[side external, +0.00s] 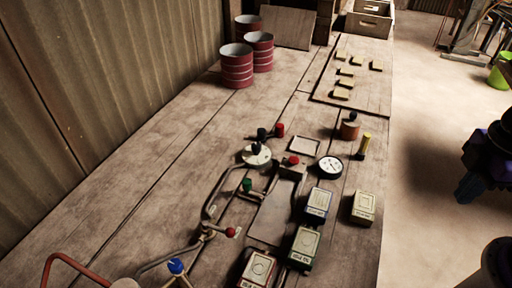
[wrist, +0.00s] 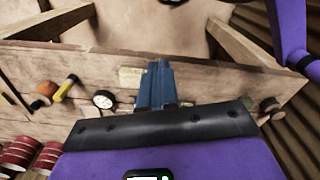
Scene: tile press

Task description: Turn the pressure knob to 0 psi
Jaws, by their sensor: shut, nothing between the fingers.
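A dark knob (side external: 256,149) stands on a round pale dial plate (side external: 257,158) on the bench, left of centre in the side view; its markings are too small to read. A white-faced pressure gauge (side external: 330,167) lies to its right; its reading is unclear. The gauge also shows in the wrist view (wrist: 104,100), left of the fingers. My gripper (side external: 464,195) is off the bench's right side, well apart from the knob. In the wrist view its blue fingers (wrist: 157,78) are together, with nothing between them.
Several labelled boxes (side external: 305,245) stand at the front right. Red drums (side external: 236,68) and a tile board (side external: 365,97) are farther back. The left bench surface is clear.

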